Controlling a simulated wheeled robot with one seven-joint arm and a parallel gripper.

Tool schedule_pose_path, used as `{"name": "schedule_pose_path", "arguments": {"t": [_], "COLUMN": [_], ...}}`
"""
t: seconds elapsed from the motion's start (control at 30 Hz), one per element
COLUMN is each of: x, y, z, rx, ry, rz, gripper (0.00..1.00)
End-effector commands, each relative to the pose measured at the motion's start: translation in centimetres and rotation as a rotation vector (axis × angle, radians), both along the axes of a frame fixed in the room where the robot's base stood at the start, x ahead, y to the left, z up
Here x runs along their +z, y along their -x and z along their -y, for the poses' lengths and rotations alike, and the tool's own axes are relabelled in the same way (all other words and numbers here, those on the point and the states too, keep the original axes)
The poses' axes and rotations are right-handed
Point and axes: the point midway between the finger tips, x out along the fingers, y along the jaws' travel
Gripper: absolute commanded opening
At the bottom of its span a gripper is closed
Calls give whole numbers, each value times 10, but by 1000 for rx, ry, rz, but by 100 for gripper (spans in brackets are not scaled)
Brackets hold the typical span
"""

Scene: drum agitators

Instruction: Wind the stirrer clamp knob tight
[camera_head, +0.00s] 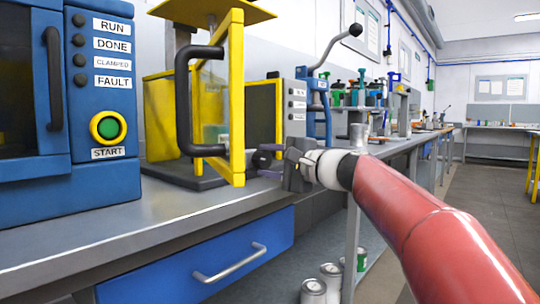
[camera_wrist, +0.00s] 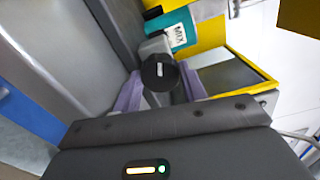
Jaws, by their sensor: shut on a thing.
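The stirrer clamp knob (camera_wrist: 160,72) is a round black knob with a short white mark on its face, in the middle of the wrist view. A grey block sits behind it. My gripper (camera_wrist: 161,88) has one purple finger on each side of the knob and is shut on it. In the head view the dark knob (camera_head: 262,160) shows at the gripper (camera_head: 270,161), beside the yellow-framed machine (camera_head: 237,90). My gripper and wrist hide part of it there.
A blue control box (camera_head: 105,165) with a green START button stands at the left. A black handle (camera_head: 183,100) sticks out from the yellow frame close to my gripper. The grey bench top (camera_head: 150,222) is clear in front. A teal MIX label (camera_wrist: 180,35) is behind the knob.

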Motion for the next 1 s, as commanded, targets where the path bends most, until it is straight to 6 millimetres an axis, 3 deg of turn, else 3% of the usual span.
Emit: {"name": "schedule_pose_path", "arguments": {"t": [0.6, 1.0], "x": [3, 1], "y": [0, -1], "z": [1, 1], "rx": [-2, -2], "ry": [-330, -426], "rz": [-421, -545], "gripper": [19, 19]}}
